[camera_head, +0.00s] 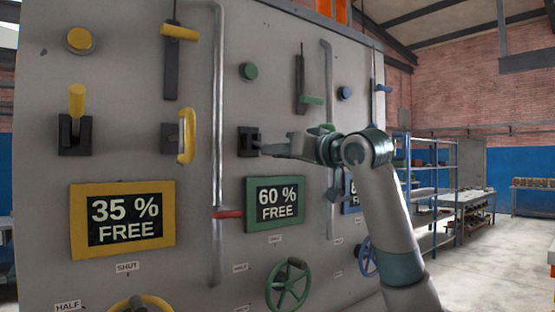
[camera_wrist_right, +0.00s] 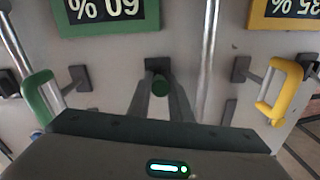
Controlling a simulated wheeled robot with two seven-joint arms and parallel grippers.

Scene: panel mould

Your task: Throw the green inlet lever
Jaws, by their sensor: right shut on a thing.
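The green lever's dark mounting plate (camera_head: 248,141) is on the grey panel, above the green-framed "60 % FREE" sign (camera_head: 275,203). My right gripper (camera_head: 266,150) reaches in from the right to this plate. In the upside-down right wrist view, the lever's green round grip (camera_wrist_right: 160,85) sits between the two fingers, which are shut on it. The lever's dark base (camera_wrist_right: 157,65) shows just beyond. In the head view my gripper hides the grip, so the lever's tilt is hard to judge there. My left gripper is out of view.
A green pull handle (camera_wrist_right: 38,97) is beside my gripper in the wrist view. A yellow lever (camera_head: 77,103), a yellow pull handle (camera_head: 186,136), a vertical pipe (camera_head: 218,120) with a red lever (camera_head: 229,214) and a green handwheel (camera_head: 288,284) stick out from the panel.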

